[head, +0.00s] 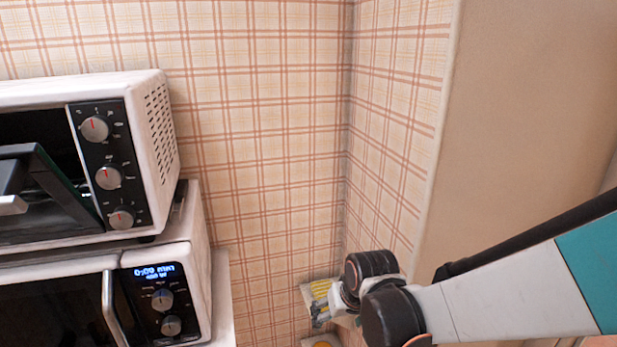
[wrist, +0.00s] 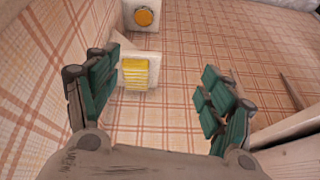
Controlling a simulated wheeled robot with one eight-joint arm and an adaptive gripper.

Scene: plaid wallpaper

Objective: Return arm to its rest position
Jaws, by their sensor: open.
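My arm (head: 510,300) reaches in from the right of the head view, and its dark wrist joints are low, near the corner of the plaid walls. In the wrist view my gripper (wrist: 158,95) is open, with its green-padded fingers spread wide and nothing between them touching the pads.
A toaster oven (head: 160,150) with its door partly open stands on a microwave (head: 200,290) at the left. A white plate with yellow stripes (wrist: 135,73) and one with an orange disc (wrist: 144,17) show beyond the fingers. A beige wall panel (head: 530,110) is at the right.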

